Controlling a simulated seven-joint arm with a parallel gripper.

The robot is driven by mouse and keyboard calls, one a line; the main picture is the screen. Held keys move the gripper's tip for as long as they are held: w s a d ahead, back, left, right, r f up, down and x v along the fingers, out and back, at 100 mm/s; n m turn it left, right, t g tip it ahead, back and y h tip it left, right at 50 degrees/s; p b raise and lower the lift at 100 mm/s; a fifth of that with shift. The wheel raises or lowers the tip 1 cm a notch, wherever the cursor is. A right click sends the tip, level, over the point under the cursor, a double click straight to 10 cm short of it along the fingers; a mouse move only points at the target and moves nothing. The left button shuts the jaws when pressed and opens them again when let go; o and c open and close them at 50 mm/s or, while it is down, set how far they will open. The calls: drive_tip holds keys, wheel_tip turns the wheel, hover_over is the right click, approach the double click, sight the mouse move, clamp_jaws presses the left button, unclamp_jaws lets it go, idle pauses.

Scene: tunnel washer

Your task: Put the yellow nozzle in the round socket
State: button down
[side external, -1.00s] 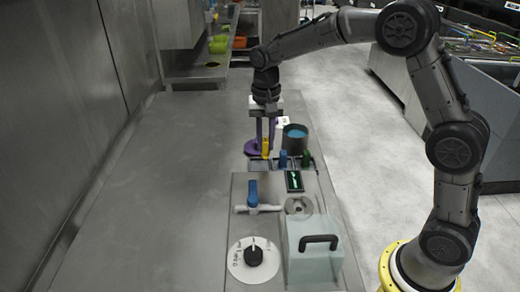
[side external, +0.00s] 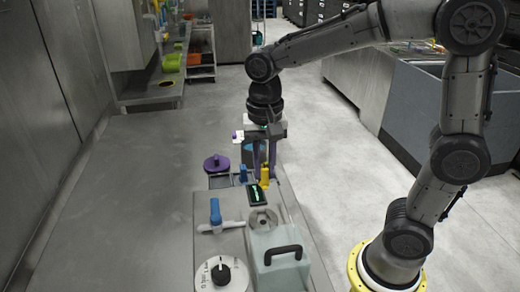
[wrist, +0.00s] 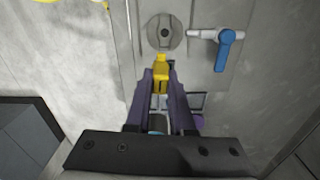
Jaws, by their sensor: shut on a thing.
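The yellow nozzle (side external: 265,176) is between the fingertips of my gripper (side external: 264,168), which is shut on it. The round socket (side external: 263,220) is a grey metal disc with a dark hole in the panel top. In the wrist view the socket (wrist: 165,32) lies just beyond the nozzle, apart from it. The nozzle's height above the panel is hard to tell.
A blue nozzle (side external: 243,174) stands at the rack, left of my gripper. A small dark display (side external: 257,195) lies between rack and socket.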

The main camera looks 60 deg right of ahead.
drive_tip(key=shift+n, duration=0.5)
drive_tip(key=shift+s+a+f, duration=0.3)
drive_tip(key=shift+a+f, duration=0.2)
drive_tip(key=shift+f, duration=0.4)
drive_tip(key=shift+s+a+f, duration=0.3)
drive_tip(key=shift+a+f, duration=0.25)
drive_tip(key=shift+f, duration=0.35)
drive_tip(key=shift+s+a+f, duration=0.3)
drive_tip(key=shift+a+f, duration=0.2)
drive_tip(key=shift+f, duration=0.4)
drive_tip(key=shift+f, duration=1.55)
drive_tip(key=c, duration=0.7)
unclamp_jaws()
drive_tip(key=o, duration=0.4)
